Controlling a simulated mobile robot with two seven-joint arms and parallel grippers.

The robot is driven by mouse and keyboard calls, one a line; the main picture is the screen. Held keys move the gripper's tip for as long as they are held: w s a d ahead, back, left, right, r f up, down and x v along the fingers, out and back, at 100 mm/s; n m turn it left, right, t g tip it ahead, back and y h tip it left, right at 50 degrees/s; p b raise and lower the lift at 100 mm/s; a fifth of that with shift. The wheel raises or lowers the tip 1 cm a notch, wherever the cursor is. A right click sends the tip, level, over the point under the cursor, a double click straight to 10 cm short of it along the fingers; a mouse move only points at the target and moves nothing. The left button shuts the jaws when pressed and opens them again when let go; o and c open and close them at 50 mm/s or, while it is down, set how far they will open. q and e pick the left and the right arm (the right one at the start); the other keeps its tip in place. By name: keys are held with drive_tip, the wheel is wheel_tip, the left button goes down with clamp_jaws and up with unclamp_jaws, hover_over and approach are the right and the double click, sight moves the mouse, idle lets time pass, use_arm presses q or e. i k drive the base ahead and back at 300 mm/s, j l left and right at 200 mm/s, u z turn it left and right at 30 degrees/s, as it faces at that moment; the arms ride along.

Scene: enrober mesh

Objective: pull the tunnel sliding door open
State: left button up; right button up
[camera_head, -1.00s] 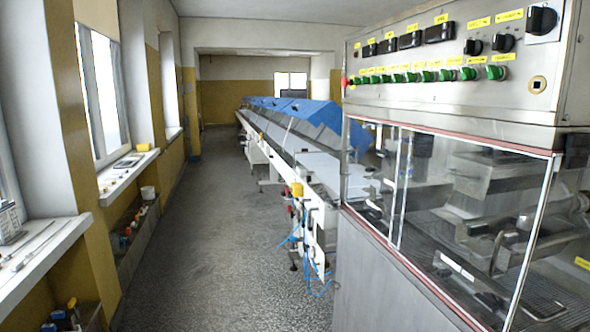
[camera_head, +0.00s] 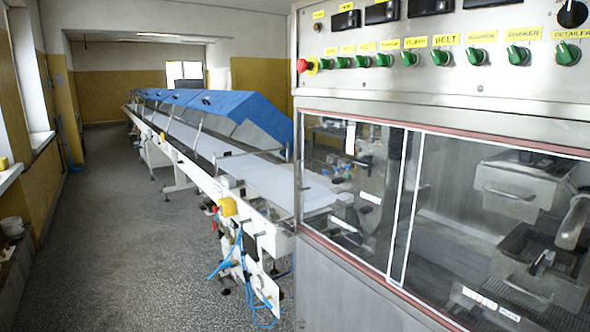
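The enrober's transparent sliding panels fill the right side, below the control panel. The left panel (camera_head: 345,190) and the right panel (camera_head: 480,230) meet at white upright edges, with no clear gap that I can make out there. Beyond the machine, a long conveyor line has blue angled tunnel covers (camera_head: 235,110) over its far side. I cannot tell for certain which part is the task's tunnel sliding door. Neither of my grippers is in view.
A steel control panel (camera_head: 440,90) with green knobs and a red button (camera_head: 302,65) sits above the panels. The white conveyor belt (camera_head: 250,170) runs away to the back. Blue hoses and a yellow part (camera_head: 228,207) stick out at its near end. The grey floor aisle (camera_head: 130,240) at left is clear.

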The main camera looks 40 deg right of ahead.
sight(309, 160)
drive_tip(key=i+z, duration=0.5)
drive_tip(key=i+j+z, duration=0.2)
drive_tip(key=i+z, duration=0.3)
drive_tip(key=i+j+z, duration=0.1)
drive_tip(key=i+z, duration=0.3)
drive_tip(key=i+j+z, duration=0.2)
drive_tip(key=z, duration=0.2)
